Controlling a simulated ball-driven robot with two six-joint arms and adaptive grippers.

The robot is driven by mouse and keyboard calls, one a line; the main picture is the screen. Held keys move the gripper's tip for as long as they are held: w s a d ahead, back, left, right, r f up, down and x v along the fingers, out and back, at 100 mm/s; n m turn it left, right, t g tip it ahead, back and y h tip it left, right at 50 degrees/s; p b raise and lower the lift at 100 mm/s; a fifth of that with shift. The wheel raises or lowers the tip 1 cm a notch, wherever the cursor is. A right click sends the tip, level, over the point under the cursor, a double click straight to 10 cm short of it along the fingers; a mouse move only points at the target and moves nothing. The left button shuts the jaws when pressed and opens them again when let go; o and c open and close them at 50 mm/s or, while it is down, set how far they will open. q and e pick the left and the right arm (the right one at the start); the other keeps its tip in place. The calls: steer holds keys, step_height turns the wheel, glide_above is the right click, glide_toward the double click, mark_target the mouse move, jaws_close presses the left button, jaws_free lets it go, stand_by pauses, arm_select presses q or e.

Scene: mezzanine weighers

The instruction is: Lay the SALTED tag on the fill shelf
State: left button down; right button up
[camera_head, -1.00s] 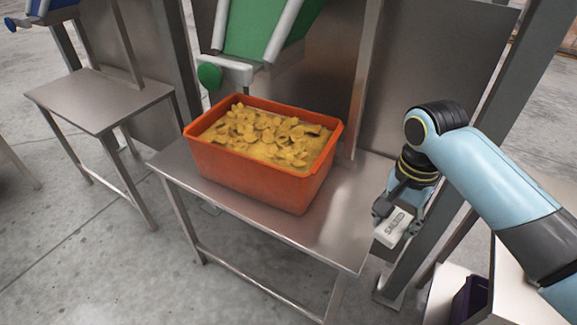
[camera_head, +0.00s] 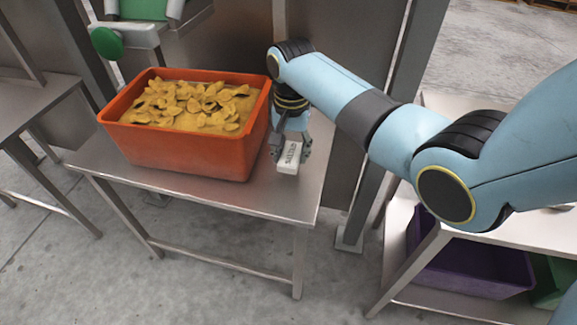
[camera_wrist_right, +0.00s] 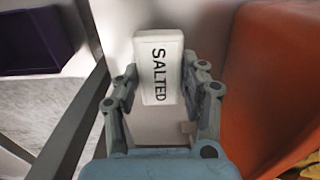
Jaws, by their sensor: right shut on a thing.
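The SALTED tag (camera_head: 289,157) is a small white block with dark lettering, and its word reads clearly in the right wrist view (camera_wrist_right: 158,68). My right gripper (camera_head: 291,148) is shut on the tag, with one finger on each side of it in the right wrist view (camera_wrist_right: 160,80). The tag is over the right end of the steel fill shelf (camera_head: 255,195), just right of the orange crate. I cannot tell whether its underside touches the shelf. My left gripper is not in view.
The orange crate (camera_head: 185,152), full of yellow crisps, takes up most of the shelf. A green round knob (camera_head: 107,42) is behind it. A purple bin (camera_head: 470,265) sits under a pale bench at the right. A steel post (camera_head: 395,110) stands behind my right arm.

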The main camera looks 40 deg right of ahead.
mark_target(289, 164)
steer(key=shift+w+a+f, duration=0.1)
steer(key=shift+a+f, duration=0.1)
steer(key=shift+f, duration=0.35)
step_height(289, 164, down, 3)
steer(key=shift+f+b, duration=0.15)
steer(key=shift+b, duration=0.55)
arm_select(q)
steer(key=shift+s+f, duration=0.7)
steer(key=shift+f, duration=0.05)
arm_select(e)
steer(key=o, duration=1)
steer(key=shift+o, duration=0.2)
